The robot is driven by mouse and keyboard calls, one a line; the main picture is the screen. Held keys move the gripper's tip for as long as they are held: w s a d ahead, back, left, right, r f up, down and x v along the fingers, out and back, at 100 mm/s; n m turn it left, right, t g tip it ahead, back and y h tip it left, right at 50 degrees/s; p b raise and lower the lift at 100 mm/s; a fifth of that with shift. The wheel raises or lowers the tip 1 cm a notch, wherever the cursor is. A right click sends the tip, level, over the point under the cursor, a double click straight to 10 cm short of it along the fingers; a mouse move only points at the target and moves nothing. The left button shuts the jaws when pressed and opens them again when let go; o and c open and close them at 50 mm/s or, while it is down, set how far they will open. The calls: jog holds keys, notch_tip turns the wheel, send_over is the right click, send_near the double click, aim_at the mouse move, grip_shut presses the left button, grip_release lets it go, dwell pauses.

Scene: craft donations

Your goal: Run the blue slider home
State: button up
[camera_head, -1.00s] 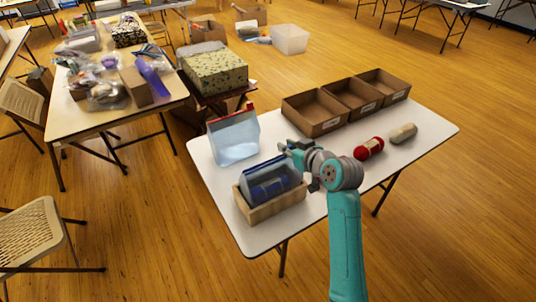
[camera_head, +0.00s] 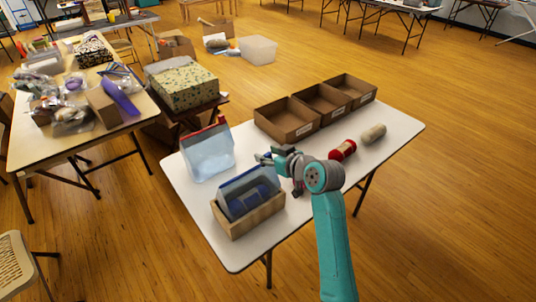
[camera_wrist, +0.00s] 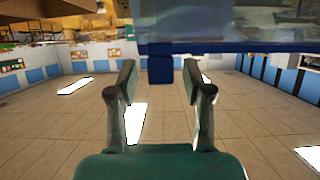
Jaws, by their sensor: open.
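A clear bag (camera_head: 236,190) with blue edging and dark blue contents stands in a wooden box (camera_head: 240,226) on the white table. In the wrist view, the bag's blue strip (camera_wrist: 230,47) crosses the top of the picture. The small blue slider (camera_wrist: 160,69) hangs from this strip, centred between the fingertips. My gripper (camera_head: 264,158) is at the bag's upper right edge. In the wrist view, my gripper (camera_wrist: 160,82) is open, with a visible gap on each side of the slider. The slider is too small to make out in the head view.
A second clear bag (camera_head: 208,157) with a red top stands behind the box. Three cardboard bins (camera_head: 290,130) line the table's back edge. A red roll (camera_head: 343,150) and a beige roll (camera_head: 373,133) lie at right. Bare tabletop shows in front of them.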

jog(key=v, duration=1.1)
jog(key=shift+s+d, duration=0.2)
jog(key=shift+s, duration=0.05)
jog(key=s+d+f+m+t+h, duration=0.1)
jog(key=s+d+f+m+h, duration=0.15)
jog(key=s+f, duration=0.7)
jog(key=s+d+f+m+t+h, duration=0.1)
jog(key=s+d+f+m+h, duration=0.2)
jog(key=s+f, duration=0.7)
jog(key=s+d+r+h, duration=0.1)
jog(key=s+r, duration=0.2)
jog(key=s, duration=1.1)
jog(key=s+d+r+m+t+h, duration=0.1)
jog(key=s+r, duration=0.2)
jog(key=s, duration=1.2)
jog(key=shift+s+d+r+t, duration=0.2)
jog(key=shift+d+r+t, duration=0.1)
jog(key=shift+r, duration=0.1)
